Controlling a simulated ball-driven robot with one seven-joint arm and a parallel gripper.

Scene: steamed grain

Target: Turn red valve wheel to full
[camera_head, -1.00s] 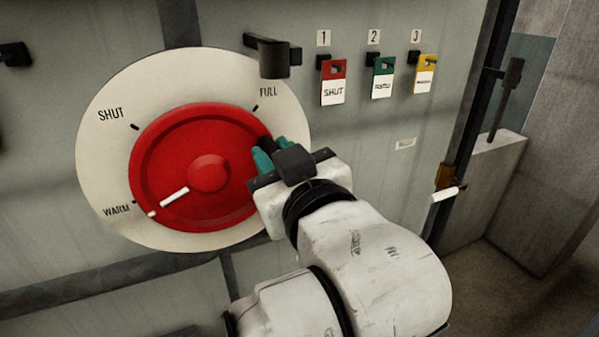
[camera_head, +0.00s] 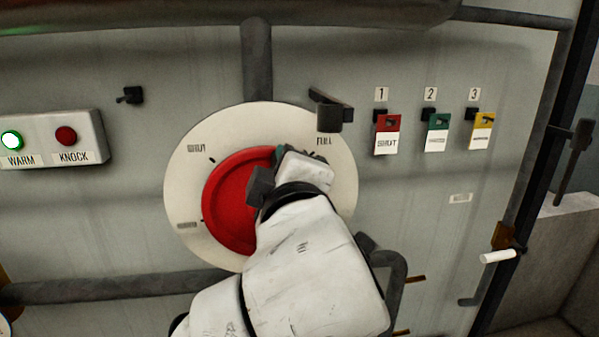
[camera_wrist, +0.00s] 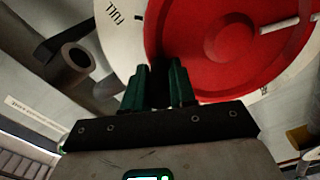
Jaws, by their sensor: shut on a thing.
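The red valve wheel (camera_head: 229,205) sits on a round cream dial (camera_head: 183,185) with marks for shut, warm and FULL. My gripper (camera_head: 271,167) is at the wheel's upper right, below the FULL mark. In the wrist view my gripper's teal fingers (camera_wrist: 159,88) are at the rim of the wheel (camera_wrist: 265,60), shut on it; the exact contact is dark. The wheel's white pointer (camera_wrist: 280,24) shows there, across the hub from my fingers. My arm hides the wheel's right side and the pointer in the head view.
A dark bracket with a cup-like end (camera_head: 329,113) juts out just above the gripper. Red, green and yellow tags (camera_head: 387,134) hang to the right. A lamp box (camera_head: 52,138) at left has a lit WARM lamp and a red KNOCK lamp. A pipe (camera_head: 120,286) runs below.

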